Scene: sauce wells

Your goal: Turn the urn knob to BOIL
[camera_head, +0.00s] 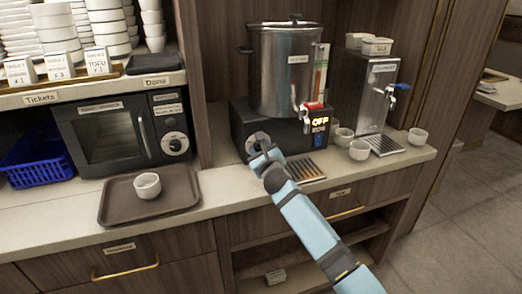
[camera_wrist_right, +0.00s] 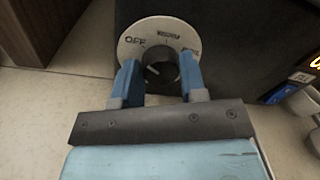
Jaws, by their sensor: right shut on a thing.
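The urn (camera_head: 285,70) is a steel pot on a black base, and its display (camera_head: 320,122) reads OFF. The round knob dial (camera_wrist_right: 160,38) shows OFF at the left, a smaller label at the top and a partly covered label at the right. The dark knob (camera_wrist_right: 160,72) has a light pointer mark that seems to point toward the OFF side. My right gripper (camera_wrist_right: 160,80) has its blue fingers on both sides of the knob, shut on it. In the head view my right gripper (camera_head: 262,155) reaches the dial and hides most of the knob. My left gripper is not in view.
A brown tray (camera_head: 180,208) with a white cup (camera_head: 147,186) lies on the counter at left, below a microwave (camera_head: 120,130). A second steel dispenser (camera_head: 362,95) stands right of the urn, with several cups nearby. A drip grille (camera_head: 305,170) lies before the urn.

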